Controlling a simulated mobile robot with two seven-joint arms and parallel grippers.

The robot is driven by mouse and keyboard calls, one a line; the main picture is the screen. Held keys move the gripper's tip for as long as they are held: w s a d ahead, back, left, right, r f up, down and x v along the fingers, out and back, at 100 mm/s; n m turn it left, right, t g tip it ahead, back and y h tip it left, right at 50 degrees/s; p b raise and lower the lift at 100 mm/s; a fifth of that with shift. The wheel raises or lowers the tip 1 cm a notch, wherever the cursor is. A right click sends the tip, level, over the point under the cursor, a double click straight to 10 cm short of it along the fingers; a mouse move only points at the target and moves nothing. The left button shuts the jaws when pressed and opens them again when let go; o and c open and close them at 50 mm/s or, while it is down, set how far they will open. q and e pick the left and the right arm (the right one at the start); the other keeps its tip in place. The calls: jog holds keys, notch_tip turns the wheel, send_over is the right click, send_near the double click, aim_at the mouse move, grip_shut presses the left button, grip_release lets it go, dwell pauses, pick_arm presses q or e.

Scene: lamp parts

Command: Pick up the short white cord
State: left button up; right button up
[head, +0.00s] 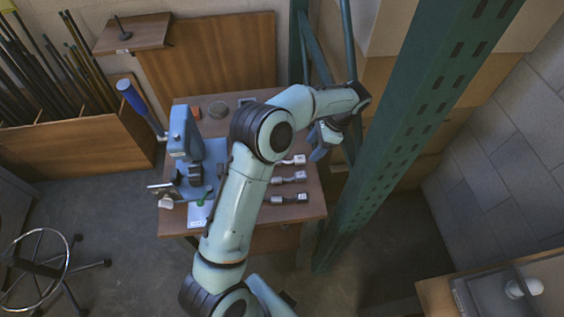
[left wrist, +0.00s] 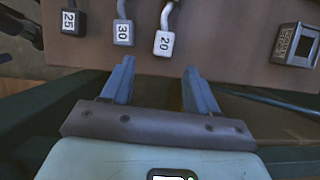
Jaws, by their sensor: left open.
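The short white cord is a white piece tagged 20 (left wrist: 164,43) with a bent, light lead, lying on the table top. In the head view it (head: 298,160) is the farthest of three similar pieces in a column. My left gripper (left wrist: 158,70) is open and empty. Its two fingers point toward the table edge, and the white piece lies just beyond their tips, between them in the wrist picture. In the head view my left gripper (head: 322,138) is over the table's right edge, near the white piece. Their height gap cannot be told. My right gripper is not in view.
Beside the white piece lie a grey piece tagged 30 (left wrist: 123,33) and a dark piece tagged 25 (left wrist: 70,20). A small dark box (left wrist: 295,45) is on the other side. A green steel post (head: 400,130) stands close right of the table. A blue press (head: 186,140) is left.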

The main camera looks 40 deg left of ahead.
aim_at(304, 158)
pick_arm(q)
jog(key=shift+x, duration=1.05)
jog(key=x, duration=0.4)
jog(key=shift+w+a+f, duration=0.1)
jog(key=shift+w+f, duration=0.1)
grip_shut()
jog(key=shift+r, duration=0.15)
